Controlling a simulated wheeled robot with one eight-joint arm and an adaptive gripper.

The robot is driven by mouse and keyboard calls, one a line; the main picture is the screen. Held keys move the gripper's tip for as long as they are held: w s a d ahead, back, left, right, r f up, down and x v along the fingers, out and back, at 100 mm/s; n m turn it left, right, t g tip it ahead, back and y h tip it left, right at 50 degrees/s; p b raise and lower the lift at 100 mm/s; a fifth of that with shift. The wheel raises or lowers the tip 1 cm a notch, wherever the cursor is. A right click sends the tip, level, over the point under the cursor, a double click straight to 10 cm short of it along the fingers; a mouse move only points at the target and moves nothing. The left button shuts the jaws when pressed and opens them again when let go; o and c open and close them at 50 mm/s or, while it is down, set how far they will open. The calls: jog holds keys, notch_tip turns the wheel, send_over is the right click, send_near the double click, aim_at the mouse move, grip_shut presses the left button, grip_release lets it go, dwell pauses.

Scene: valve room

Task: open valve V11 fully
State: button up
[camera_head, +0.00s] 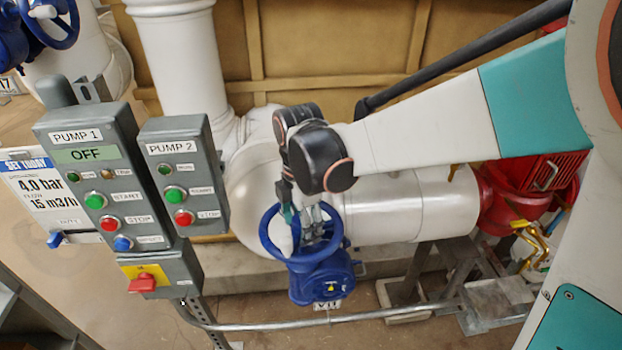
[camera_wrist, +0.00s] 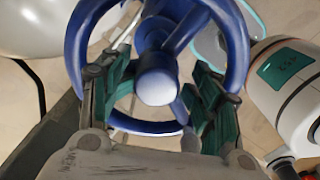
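Valve V11 has a blue handwheel (camera_head: 268,240) on a blue body (camera_head: 322,280), with a label reading V11 (camera_head: 328,305) below. It sits in front of a thick white pipe. In the wrist view the wheel rim (camera_wrist: 238,45), its spokes and its round centre hub (camera_wrist: 157,80) fill the upper middle. My gripper (camera_wrist: 162,95) is at the wheel, its green-padded fingers spread to the left and right of the hub with gaps between. It also shows over the wheel in the head view (camera_head: 306,228). I cannot tell whether the fingers touch the rim or spokes. The valve's opening state does not show.
The PUMP 1 panel (camera_head: 92,165) and PUMP 2 panel (camera_head: 183,165) stand close to the left of the wheel. A grey pipe rail (camera_head: 390,316) runs low in front of the valve. Red machinery (camera_head: 515,195) is at the right. Another blue handwheel (camera_head: 50,20) is at the upper left.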

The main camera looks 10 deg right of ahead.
jog(key=shift+r, duration=0.15)
jog(key=shift+r+p, duration=0.5)
notch_tip(320, 180, up, 6)
jog(key=p, duration=0.4)
jog(key=shift+f, duration=0.2)
jog(key=shift+f, duration=0.1)
jog(key=m, duration=0.3)
jog(key=shift+m, duration=0.4)
jog(key=m, duration=0.4)
jog(key=shift+m, duration=0.3)
jog(key=shift+f, duration=0.1)
